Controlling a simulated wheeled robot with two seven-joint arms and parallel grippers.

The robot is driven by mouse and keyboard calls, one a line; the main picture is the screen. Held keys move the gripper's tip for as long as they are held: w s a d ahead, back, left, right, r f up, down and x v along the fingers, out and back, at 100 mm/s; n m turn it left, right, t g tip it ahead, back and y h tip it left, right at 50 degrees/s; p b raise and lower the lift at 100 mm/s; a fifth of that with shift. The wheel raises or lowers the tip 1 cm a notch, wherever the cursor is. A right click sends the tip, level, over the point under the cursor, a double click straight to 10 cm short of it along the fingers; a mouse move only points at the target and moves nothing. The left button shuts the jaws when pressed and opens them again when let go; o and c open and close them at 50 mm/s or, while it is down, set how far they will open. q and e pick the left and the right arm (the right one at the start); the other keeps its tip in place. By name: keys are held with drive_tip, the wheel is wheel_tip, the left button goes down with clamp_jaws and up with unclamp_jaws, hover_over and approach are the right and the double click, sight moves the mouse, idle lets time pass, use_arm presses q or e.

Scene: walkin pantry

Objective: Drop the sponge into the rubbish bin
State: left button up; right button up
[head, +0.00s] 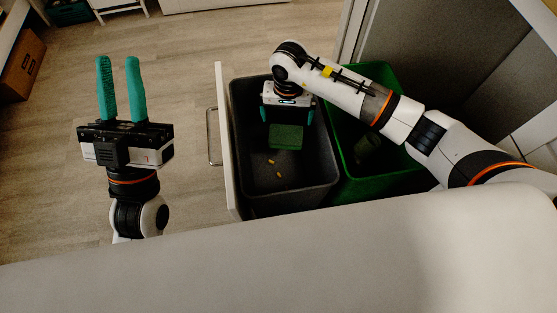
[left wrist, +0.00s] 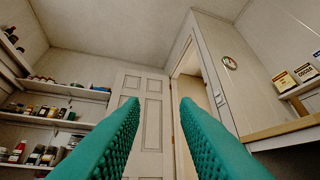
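The green sponge (head: 286,138) is inside the dark grey rubbish bin (head: 247,190), which stands in a pulled-out drawer. I cannot tell whether it lies on the bin's bottom or is above it. My right gripper (head: 288,118) points down into this bin, over the sponge. Its green fingers are spread wider than the sponge, with gaps on both sides. My left gripper (head: 119,90) is open and empty, upright over the floor left of the drawer. Its two fingers also show apart in the left wrist view (left wrist: 160,110), with nothing between them.
A green bin (head: 350,185) with a dark item in it stands right of the grey bin. Two small yellow bits (head: 279,174) lie in the grey bin. The drawer front (head: 226,140) stands left of the bins. A white surface (head: 250,255) fills the foreground.

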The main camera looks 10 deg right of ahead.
drive_tip(key=shift+r, duration=0.4)
use_arm(q)
drive_tip(key=w+f+g+y+p, duration=0.3)
drive_tip(key=w+f+g, duration=0.2)
drive_tip(key=f+g, duration=0.3)
drive_tip(key=shift+a+f+g, duration=0.15)
drive_tip(key=shift+f+g, duration=0.15)
drive_tip(key=shift+f, duration=0.7)
use_arm(e)
wheel_tip(320, 180, up, 11)
